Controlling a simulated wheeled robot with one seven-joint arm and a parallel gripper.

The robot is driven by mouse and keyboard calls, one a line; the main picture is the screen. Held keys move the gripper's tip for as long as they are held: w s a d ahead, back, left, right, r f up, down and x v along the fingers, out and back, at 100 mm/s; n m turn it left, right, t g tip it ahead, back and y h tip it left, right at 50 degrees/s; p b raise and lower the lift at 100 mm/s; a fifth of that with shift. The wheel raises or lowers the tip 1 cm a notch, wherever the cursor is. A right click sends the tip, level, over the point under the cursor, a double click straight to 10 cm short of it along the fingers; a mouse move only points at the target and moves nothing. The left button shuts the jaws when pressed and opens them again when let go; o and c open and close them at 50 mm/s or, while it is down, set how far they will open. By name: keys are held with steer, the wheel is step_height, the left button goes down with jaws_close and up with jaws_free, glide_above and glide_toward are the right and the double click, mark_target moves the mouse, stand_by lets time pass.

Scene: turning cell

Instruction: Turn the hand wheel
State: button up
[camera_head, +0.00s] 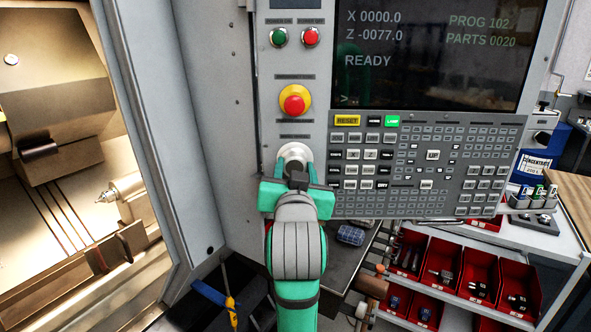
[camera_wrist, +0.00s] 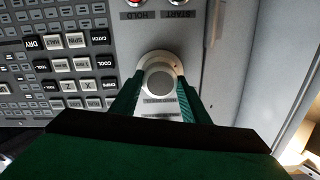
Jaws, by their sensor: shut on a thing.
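The hand wheel (camera_head: 294,155) is a pale round knob on the grey control panel, below the red emergency button on its yellow base. My gripper (camera_head: 297,182) is in front of it, with its green fingers shut on the wheel. In the wrist view the wheel (camera_wrist: 160,79) is a white disc with a grey centre, seen between the two fingers (camera_wrist: 157,100). The lower part of the wheel is hidden behind my gripper in the head view.
The emergency button (camera_head: 294,101) sits just above the wheel. The keypad (camera_head: 425,165) and the screen (camera_head: 430,50) lie to the right, close to my gripper. A lit machine interior (camera_head: 60,180) is at left. Red bins (camera_head: 455,270) stand on a shelf at lower right.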

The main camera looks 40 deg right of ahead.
steer(key=shift+n, duration=1.6)
steer(key=shift+w+r+n, duration=0.1)
steer(key=shift+n, duration=0.2)
steer(key=o, duration=1.1)
steer(key=shift+c, duration=0.2)
